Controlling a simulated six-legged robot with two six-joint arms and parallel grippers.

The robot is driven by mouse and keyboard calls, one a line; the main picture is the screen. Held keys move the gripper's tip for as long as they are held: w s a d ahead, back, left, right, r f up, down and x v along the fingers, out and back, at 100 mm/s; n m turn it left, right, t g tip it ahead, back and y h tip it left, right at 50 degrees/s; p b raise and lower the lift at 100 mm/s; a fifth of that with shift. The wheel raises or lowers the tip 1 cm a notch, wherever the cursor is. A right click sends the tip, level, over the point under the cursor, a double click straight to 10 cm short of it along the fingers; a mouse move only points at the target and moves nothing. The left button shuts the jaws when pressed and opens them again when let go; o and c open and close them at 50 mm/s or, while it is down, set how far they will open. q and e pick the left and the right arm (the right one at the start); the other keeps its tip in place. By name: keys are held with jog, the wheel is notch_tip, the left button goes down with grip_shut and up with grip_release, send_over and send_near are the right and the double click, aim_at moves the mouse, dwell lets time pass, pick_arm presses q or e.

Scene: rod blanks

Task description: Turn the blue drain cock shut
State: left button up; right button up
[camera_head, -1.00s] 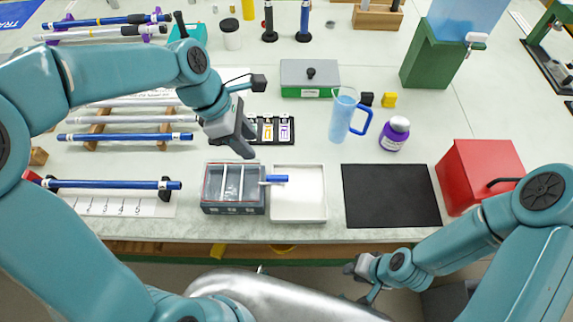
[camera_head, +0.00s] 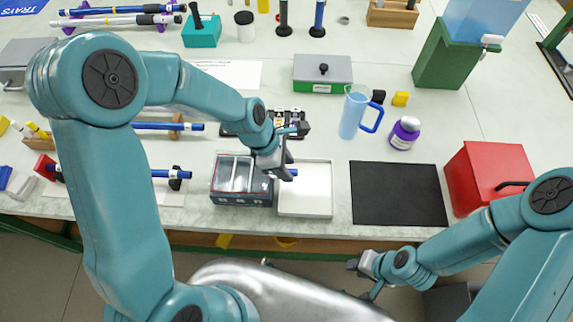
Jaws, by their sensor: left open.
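The blue drain cock (camera_head: 291,172) sticks out from the right side of a grey box with a clear divided top (camera_head: 241,196). Its blue end shows over the white tray (camera_head: 307,208); the rest is hidden behind my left gripper. My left gripper (camera_head: 277,172) is open, pointing down at the cock beside the box's right wall. I cannot tell whether its fingers touch the cock. My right gripper (camera_head: 362,277) hangs low in front of the table's edge, away from the box; its jaws are too small and dark to read.
A black mat (camera_head: 398,194) lies right of the white tray, with a red box (camera_head: 484,176) beyond it. A blue jug (camera_head: 351,115) and a purple-capped jar (camera_head: 404,133) stand behind. Rods on racks lie to the left, partly behind my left arm.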

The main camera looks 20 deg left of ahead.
pick_arm(q)
jog(key=shift+d+f, duration=0.15)
jog(key=shift+f, duration=0.15)
grip_shut()
